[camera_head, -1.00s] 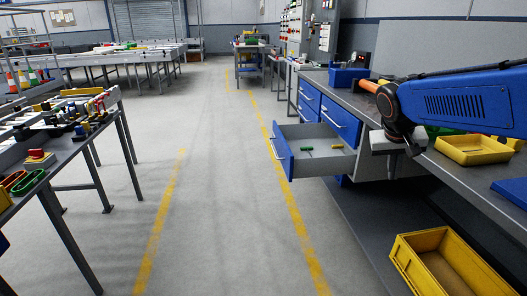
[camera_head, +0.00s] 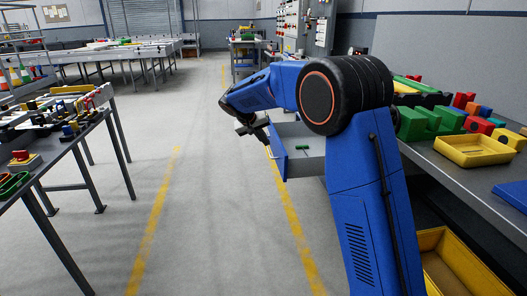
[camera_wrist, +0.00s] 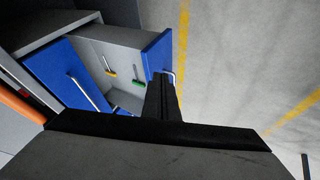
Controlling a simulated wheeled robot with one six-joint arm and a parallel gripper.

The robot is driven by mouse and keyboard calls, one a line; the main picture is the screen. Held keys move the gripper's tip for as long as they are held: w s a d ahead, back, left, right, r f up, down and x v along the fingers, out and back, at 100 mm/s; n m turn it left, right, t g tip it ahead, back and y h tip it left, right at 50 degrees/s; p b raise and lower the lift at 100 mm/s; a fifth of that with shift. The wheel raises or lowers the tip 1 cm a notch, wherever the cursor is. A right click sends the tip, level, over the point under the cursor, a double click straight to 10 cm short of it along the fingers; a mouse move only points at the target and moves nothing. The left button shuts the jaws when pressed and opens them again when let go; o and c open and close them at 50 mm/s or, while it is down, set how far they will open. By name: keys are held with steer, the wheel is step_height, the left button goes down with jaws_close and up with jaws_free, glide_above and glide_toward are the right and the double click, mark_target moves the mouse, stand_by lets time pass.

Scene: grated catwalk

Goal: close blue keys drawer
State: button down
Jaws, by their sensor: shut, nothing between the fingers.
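The open drawer (camera_head: 278,158) has a blue front with a pale bar handle and a grey inside. It sticks out from the bench toward the aisle; my arm hides part of it. A green-handled item (camera_head: 302,147) lies inside. In the wrist view, the drawer's blue front (camera_wrist: 155,52) stands just beyond my fingers, and a yellow-handled item (camera_wrist: 107,68) also lies inside. My gripper (camera_head: 265,138) is shut and empty, near the outer side of the drawer front. Its dark fingers (camera_wrist: 162,82) overlap the drawer's near edge in the wrist view; I cannot tell if they touch.
A closed blue drawer (camera_wrist: 72,72) with a pale handle is beside the open one. The bench top at right holds a yellow tray (camera_head: 475,150) and green blocks (camera_head: 430,122). A yellow bin (camera_head: 455,262) is below. The aisle floor (camera_head: 215,200) at left is clear.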

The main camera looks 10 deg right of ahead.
steer(key=w+a, duration=0.1)
steer(key=a, duration=0.1)
glide_above(282, 157)
steer(key=s+a, duration=0.3)
steer(key=shift+w+d+f, duration=0.1)
steer(key=shift+f, duration=2.05)
steer(key=shift+w+d+f, duration=0.1)
steer(key=shift+f, duration=2.05)
steer(key=d, duration=2.7)
steer(key=shift+d, duration=0.4)
steer(key=shift+w, duration=0.1)
